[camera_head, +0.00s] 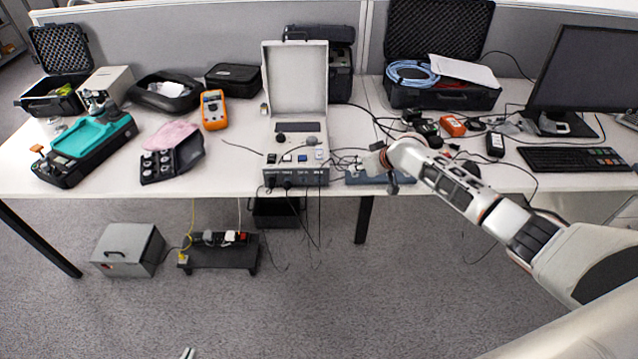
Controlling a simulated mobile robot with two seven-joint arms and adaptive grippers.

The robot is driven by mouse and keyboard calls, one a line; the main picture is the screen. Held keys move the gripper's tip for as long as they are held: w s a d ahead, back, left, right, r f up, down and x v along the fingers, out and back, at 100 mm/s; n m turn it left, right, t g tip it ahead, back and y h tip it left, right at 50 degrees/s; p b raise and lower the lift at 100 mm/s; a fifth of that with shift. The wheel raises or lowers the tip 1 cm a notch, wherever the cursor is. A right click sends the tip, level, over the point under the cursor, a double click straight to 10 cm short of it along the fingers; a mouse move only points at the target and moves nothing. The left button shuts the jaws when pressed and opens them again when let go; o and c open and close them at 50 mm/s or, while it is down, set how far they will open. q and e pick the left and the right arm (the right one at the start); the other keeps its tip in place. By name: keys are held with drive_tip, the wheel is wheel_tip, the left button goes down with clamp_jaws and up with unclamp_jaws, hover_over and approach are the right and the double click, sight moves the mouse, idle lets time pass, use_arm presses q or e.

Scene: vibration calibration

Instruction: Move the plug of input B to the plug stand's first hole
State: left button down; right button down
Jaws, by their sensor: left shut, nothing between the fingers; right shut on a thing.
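The calibration unit (296,175) stands open at the table's front edge, with its lid up. Dark plugs (287,183) and hanging cables show at its front panel; the input labels are too small to read. A low blue-grey block (358,178), which looks like the plug stand, lies just right of the unit; its holes cannot be made out. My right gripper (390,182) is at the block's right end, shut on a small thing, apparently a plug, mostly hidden. Only the tip of my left gripper (187,353) shows, shut and empty, low over the floor at the bottom edge.
Cables clutter the table around the block. An orange multimeter (214,110), a foam tray (172,158) and a teal-topped device (88,145) stand left. A keyboard (573,159) and monitor (585,70) stand right.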

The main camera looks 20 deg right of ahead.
drive_tip(key=shift+s+f, duration=0.1)
drive_tip(key=shift+f, duration=0.65)
idle(1.8)
drive_tip(key=c, duration=1.9)
unclamp_jaws()
drive_tip(key=shift+r, duration=0.15)
drive_tip(key=shift+v, duration=2.4)
drive_tip(key=shift+r, duration=0.1)
drive_tip(key=v, duration=1.2)
